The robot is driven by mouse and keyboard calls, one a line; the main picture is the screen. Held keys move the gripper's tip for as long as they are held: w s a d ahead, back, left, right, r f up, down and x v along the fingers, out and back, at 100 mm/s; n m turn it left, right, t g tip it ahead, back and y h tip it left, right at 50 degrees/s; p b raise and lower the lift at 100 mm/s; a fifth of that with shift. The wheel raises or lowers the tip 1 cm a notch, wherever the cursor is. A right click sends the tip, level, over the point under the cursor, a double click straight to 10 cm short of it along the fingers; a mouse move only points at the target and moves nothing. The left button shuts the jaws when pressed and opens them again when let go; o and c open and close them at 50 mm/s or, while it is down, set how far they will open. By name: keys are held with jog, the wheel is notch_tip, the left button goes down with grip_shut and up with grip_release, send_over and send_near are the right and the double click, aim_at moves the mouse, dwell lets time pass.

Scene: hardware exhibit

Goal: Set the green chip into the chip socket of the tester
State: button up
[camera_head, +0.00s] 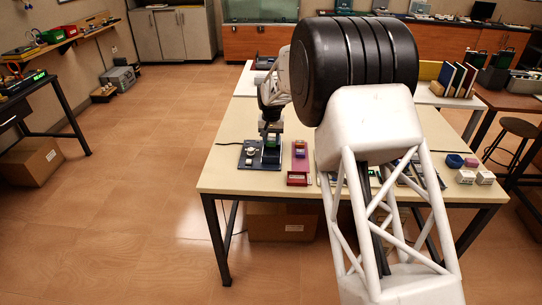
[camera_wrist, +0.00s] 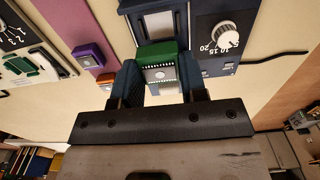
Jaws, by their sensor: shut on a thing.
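The green chip (camera_wrist: 162,50) is between the two fingers of my gripper (camera_wrist: 160,80) in the wrist view, and the gripper is shut on it. A grey face with rows of small pins or marks shows below its green edge. The tester (camera_wrist: 203,18) is a dark blue panel with a white knob, and its raised dark block with a pale recess (camera_wrist: 158,25) lies just beyond the chip. In the head view my gripper (camera_head: 271,137) points down over the right part of the tester (camera_head: 248,164). I cannot tell whether the chip touches the socket.
A purple piece (camera_wrist: 88,52) and a white panel with a dial (camera_wrist: 22,65) lie left of the tester in the wrist view. A black cable runs from the tester.

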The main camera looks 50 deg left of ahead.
jog(key=w+d+m, duration=0.2)
jog(key=w+m, duration=0.1)
jog(key=w+d+m, duration=0.3)
jog(key=w, duration=0.1)
jog(key=w+d+m, duration=0.2)
jog(key=w+d, duration=0.1)
jog(key=shift+w+d+r+m, duration=0.15)
jog(key=shift+w+r+m, duration=0.15)
jog(key=shift+m, duration=0.1)
jog(key=w+d+m, duration=0.9)
jog(key=shift+w+d+r, duration=0.3)
jog(key=shift+d, duration=0.1)
jog(key=shift+f, duration=0.15)
jog(key=shift+f, duration=2.95)
jog(key=shift+f, duration=0.65)
